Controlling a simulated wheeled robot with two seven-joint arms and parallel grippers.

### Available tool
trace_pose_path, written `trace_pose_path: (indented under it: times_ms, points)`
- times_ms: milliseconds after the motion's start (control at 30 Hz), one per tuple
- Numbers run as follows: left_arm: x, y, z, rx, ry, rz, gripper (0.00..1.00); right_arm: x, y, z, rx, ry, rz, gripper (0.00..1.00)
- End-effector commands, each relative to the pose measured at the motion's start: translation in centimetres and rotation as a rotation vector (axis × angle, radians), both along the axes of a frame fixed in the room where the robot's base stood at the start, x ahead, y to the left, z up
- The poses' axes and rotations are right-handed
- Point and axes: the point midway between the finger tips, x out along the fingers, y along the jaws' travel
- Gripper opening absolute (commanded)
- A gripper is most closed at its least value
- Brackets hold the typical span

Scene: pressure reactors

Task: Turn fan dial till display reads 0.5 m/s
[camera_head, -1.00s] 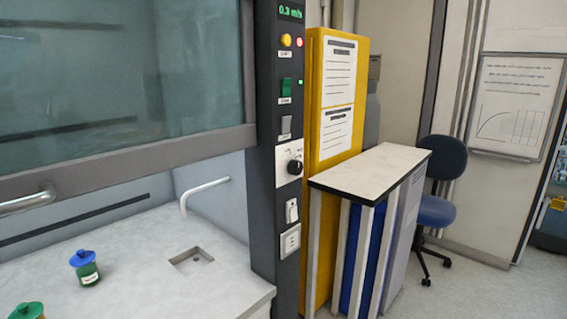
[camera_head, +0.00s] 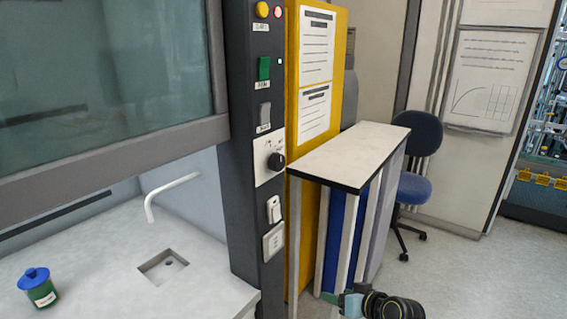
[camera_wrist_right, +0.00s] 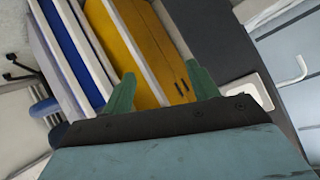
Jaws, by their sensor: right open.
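The fan dial is a black round knob (camera_head: 276,161) on a white plate, on the dark control column (camera_head: 243,195) right of the fume hood. The speed display is outside the head view now. My right gripper (camera_head: 347,300) is low at the bottom edge of the head view, below and right of the dial and well apart from it. In the right wrist view the gripper (camera_wrist_right: 162,88) has its two green fingers spread with nothing between them. The dial is not visible in that view. My left gripper is out of view.
A narrow white-topped stand (camera_head: 350,153) is right of the column, close to my right gripper. A yellow cabinet (camera_head: 345,85) stands behind it. A blue chair (camera_head: 415,160) is farther back. A switch and a socket (camera_head: 273,241) sit below the dial.

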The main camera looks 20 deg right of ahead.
Motion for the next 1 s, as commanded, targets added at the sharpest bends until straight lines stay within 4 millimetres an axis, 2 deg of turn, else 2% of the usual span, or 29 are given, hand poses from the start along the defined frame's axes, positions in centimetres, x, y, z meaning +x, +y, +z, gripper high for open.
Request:
trace_pose_path:
  times_ms: [33, 67, 100, 200, 300, 333, 433, 567, 667, 1000]
  points:
    - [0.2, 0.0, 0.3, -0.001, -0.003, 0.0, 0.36, 2.1, 0.2, 6.6, 0.029, -0.109, 0.041, 0.59]
    - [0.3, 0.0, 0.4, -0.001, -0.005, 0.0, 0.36, 2.8, 0.5, 10.0, 0.047, -0.162, 0.068, 0.59]
    - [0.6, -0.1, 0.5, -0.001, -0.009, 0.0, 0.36, 3.3, 0.9, 14.2, 0.064, -0.231, 0.108, 0.59]
    - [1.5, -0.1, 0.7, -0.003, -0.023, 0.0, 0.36, 3.1, 2.1, 23.3, 0.092, -0.38, 0.209, 0.59]
    - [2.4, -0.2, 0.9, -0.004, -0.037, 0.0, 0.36, 1.9, 3.3, 29.6, 0.099, -0.49, 0.298, 0.59]
    - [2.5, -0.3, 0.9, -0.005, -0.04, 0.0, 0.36, 1.5, 3.6, 30.9, 0.098, -0.512, 0.317, 0.59]
    - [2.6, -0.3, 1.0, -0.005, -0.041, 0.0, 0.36, 0.5, 4.3, 33.7, 0.097, -0.566, 0.365, 0.59]
    - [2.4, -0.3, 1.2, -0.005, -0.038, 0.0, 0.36, 0.7, 5.1, 34.8, 0.1, -0.584, 0.384, 0.59]
    - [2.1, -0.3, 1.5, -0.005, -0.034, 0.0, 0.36, 1.9, 5.9, 34.8, 0.103, -0.585, 0.383, 0.59]
    - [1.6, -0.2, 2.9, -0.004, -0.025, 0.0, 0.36, 7.6, 10.3, 34.8, 0.104, -0.582, 0.381, 0.59]
